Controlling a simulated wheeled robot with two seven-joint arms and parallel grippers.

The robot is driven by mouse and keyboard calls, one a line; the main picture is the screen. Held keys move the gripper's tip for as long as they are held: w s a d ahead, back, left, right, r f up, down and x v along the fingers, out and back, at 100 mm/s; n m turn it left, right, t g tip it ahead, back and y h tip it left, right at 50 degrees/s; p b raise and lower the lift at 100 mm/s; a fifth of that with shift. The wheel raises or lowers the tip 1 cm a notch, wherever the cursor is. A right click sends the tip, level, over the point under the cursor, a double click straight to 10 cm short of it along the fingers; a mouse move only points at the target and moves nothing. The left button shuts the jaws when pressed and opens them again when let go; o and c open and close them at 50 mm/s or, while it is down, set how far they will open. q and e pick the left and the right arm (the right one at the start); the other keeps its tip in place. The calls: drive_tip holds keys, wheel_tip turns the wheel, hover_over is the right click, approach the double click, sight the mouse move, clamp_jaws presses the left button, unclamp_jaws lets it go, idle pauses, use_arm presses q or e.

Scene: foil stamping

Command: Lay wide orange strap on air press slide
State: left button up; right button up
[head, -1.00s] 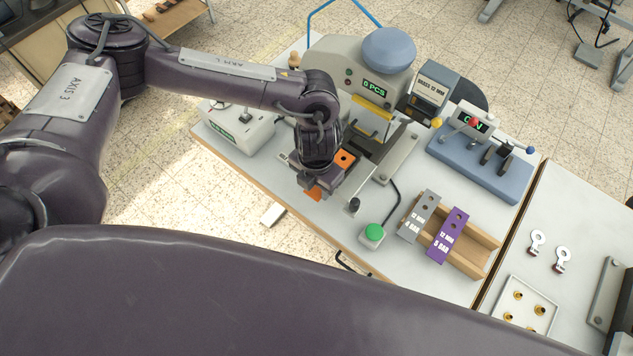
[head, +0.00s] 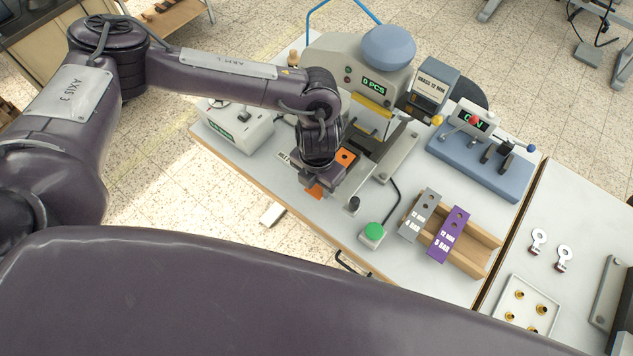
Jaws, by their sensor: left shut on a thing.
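The wide orange strap shows as two orange parts by my left gripper (head: 328,182): an end with a dark hole (head: 345,158) and a lower end (head: 315,192). The gripper is shut on the strap, and its wrist hides the strap's middle. The air press (head: 362,72) is a grey machine with a blue round top and a green "0 PCS" display. The strap is in front of the press, by its slide area; the arm hides much of the slide, and I cannot tell whether the strap touches it. My right gripper is not in view.
A grey and a purple strap (head: 450,236) lie on a wooden rack (head: 480,244) at the right. A green button box (head: 373,234) stands near the front edge. A blue fixture (head: 480,165) is behind the rack. A white control box (head: 235,125) stands at the left.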

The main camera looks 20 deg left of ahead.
use_arm(q)
drive_tip(key=shift+w, duration=0.15)
drive_tip(key=o, duration=1)
wheel_tip(320, 180, up, 7)
drive_tip(key=shift+f+b, duration=0.1)
drive_tip(key=shift+b, duration=1)
drive_tip(key=shift+r, duration=0.5)
